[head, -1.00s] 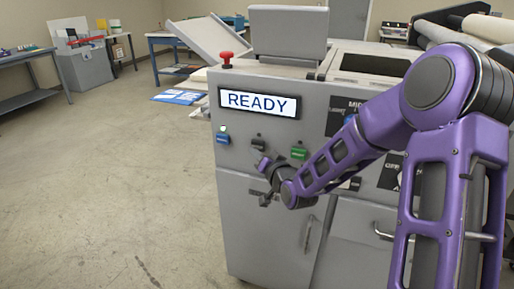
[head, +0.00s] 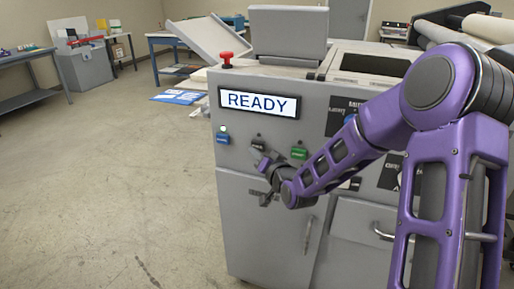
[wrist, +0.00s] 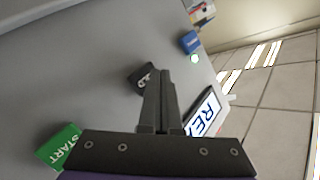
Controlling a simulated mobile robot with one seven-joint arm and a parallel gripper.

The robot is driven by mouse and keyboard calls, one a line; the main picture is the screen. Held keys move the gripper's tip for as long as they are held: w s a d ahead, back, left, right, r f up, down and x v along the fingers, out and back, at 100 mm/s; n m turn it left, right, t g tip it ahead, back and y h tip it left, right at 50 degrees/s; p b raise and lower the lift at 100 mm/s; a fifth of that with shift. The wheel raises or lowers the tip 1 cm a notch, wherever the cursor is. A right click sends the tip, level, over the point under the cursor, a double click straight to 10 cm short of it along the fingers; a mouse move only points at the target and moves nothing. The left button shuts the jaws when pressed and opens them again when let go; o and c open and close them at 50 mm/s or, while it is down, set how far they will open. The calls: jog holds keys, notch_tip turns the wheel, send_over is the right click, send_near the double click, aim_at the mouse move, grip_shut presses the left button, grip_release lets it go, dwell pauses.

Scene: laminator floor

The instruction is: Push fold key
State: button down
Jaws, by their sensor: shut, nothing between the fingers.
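The grey machine front (head: 240,185) carries a row of keys under a lit "READY" display (head: 259,103): a blue key (head: 222,139), a dark key (head: 258,143) and a green key (head: 299,153). In the wrist view the green key (wrist: 60,147) reads "START". The dark key (wrist: 139,76) is partly covered by my fingers and its lettering is not legible; the blue key (wrist: 190,42) lies farther off. I cannot read which key says fold. My gripper (head: 264,163) is shut and empty, its tips (wrist: 160,76) close by the dark key; contact cannot be told.
A red mushroom button (head: 227,60) stands on the machine's top left corner. A small light (head: 223,128) glows above the blue key. Cabinet door handles (head: 308,234) stick out below. The floor to the left is open.

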jog(key=shift+w, duration=0.15)
jog(key=shift+w+d, duration=0.15)
jog(key=shift+w, duration=0.1)
jog(key=shift+w+d, duration=0.15)
jog(key=shift+w, duration=0.15)
dwell(0.8)
jog(key=shift+s+a, duration=0.3)
jog(key=shift+s, duration=0.4)
jog(key=s+a, duration=0.2)
jog(key=s, duration=0.3)
jog(key=shift+s, duration=0.35)
jog(key=shift+w, duration=0.1)
